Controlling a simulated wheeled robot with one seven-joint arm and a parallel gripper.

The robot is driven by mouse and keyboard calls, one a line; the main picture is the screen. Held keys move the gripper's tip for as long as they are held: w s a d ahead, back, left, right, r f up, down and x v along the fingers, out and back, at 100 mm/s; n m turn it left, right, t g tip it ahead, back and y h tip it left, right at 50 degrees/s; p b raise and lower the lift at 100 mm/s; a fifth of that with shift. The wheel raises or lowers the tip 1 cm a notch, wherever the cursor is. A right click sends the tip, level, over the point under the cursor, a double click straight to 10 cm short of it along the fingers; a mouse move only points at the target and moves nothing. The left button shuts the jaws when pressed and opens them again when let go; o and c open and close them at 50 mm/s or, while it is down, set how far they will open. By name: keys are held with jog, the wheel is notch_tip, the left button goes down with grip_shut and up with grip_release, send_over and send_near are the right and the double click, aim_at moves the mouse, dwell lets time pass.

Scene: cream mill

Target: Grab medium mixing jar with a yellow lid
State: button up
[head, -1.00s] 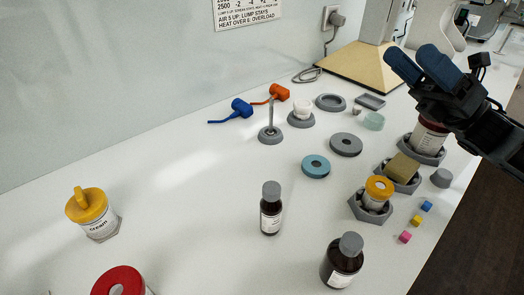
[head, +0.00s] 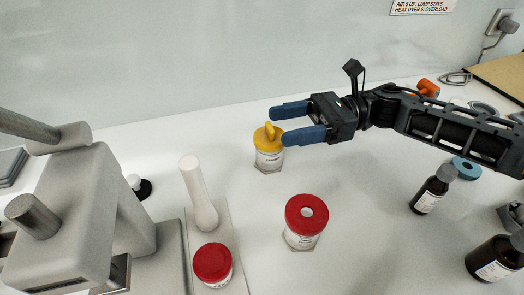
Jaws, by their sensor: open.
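The jar with a yellow lid (head: 268,158) stands upright on a small grey base on the white table, near the middle of the head view. Its lid has a raised yellow knob, and its white label faces me. My gripper (head: 278,125) is open and empty, with blue fingers pointing left. In the picture the fingers lie at the lid's level, one beyond the knob and one overlapping the lid's right edge. I cannot tell how far above or beside the lid they are, and no contact is clear.
Two red-lidded jars (head: 306,218) (head: 213,263) stand nearer me. Dark bottles (head: 430,194) (head: 492,258) stand at right. The table behind the yellow-lidded jar is clear up to the wall.

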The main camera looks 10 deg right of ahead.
aim_at(273, 128)
jog(key=a, duration=0.2)
jog(key=a+p, duration=0.1)
jog(key=s+a+p, duration=0.1)
jog(key=a, duration=0.1)
jog(key=shift+a+f, duration=0.15)
jog(key=shift+a, duration=0.15)
grip_shut()
dwell(0.4)
